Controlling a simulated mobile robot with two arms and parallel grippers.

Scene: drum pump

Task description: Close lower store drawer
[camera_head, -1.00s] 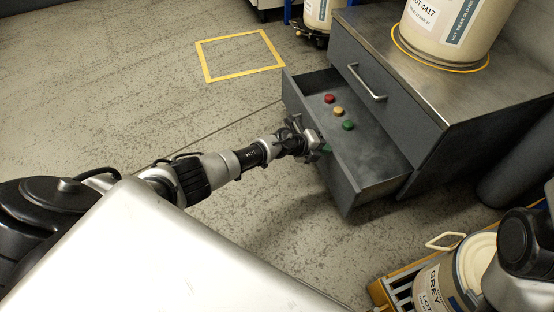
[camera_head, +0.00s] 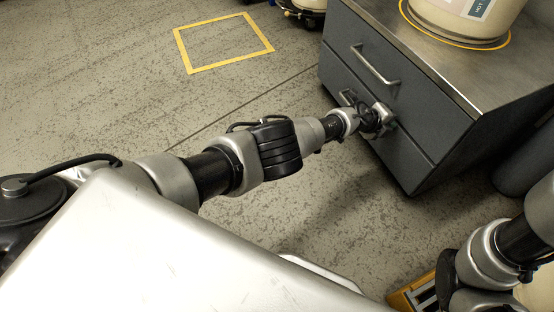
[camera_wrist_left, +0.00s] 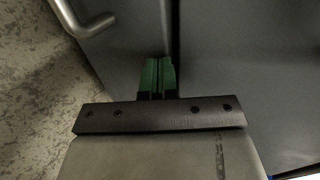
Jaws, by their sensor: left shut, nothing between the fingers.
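The lower drawer (camera_head: 410,163) of the grey cabinet is pushed in. Its front looks about level with the upper drawer's front, and its inside is hidden. A small gap is hard to rule out. My left gripper (camera_head: 385,120) is at the lower drawer's front, covering part of it and of its handle (camera_head: 346,97). In the left wrist view its green fingertips (camera_wrist_left: 157,77) are together and empty, close to the grey front beside a dark seam. Contact cannot be told. A metal handle (camera_wrist_left: 88,22) shows at upper left there. My right arm shows at lower right, its fingers out of view.
The upper drawer (camera_head: 385,85) is shut. A pale drum (camera_head: 455,22) stands on the cabinet top (camera_head: 440,65). A yellow floor square (camera_head: 265,38) lies at the back. A yellow-edged platform (camera_head: 408,297) is at lower right. The floor left of the cabinet is free.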

